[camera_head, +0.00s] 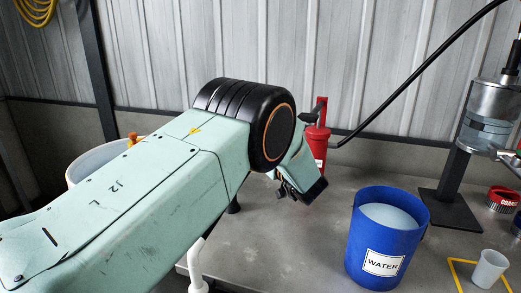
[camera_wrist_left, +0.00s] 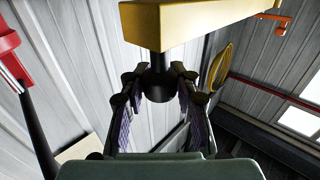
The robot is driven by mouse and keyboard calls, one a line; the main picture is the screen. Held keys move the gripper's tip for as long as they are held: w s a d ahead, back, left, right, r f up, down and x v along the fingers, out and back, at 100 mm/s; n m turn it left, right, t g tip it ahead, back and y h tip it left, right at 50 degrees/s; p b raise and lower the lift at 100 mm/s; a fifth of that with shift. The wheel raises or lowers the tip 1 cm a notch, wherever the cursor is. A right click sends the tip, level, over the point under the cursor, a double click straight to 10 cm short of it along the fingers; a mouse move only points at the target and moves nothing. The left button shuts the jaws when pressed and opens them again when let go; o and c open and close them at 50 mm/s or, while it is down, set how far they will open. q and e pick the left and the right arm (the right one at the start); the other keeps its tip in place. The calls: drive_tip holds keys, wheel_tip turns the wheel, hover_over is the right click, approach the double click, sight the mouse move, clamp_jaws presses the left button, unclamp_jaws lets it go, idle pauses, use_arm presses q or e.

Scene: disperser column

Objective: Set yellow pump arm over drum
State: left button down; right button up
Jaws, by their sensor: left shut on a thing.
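A thick yellow bar, the pump arm (camera_wrist_left: 190,20), crosses the top of the left wrist view. A black round knob (camera_wrist_left: 160,85) hangs from it between the fingers of my left gripper (camera_wrist_left: 158,103), which is shut on the knob. In the head view my left arm hides the yellow bar, and how the gripper holds it does not show there. A white, open-topped round container (camera_head: 85,163), possibly the drum, is partly hidden behind my forearm at left. My right gripper is in neither view.
A blue bucket labelled WATER (camera_head: 385,240) stands on the grey bench (camera_head: 280,245). A red pump-like can (camera_head: 317,145) stands behind my wrist. A metal disperser (camera_head: 487,110) with a black stand and a white cup (camera_head: 489,268) are at right. A black hose (camera_head: 420,75) crosses above.

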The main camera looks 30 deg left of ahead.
use_arm(q)
drive_tip(key=shift+d+f, duration=0.1)
drive_tip(key=c, duration=1)
unclamp_jaws()
drive_tip(key=shift+w, duration=0.1)
drive_tip(key=v, duration=0.7)
drive_tip(key=shift+s+d, duration=0.15)
drive_tip(key=shift+s, duration=0.1)
drive_tip(key=shift+s, duration=0.1)
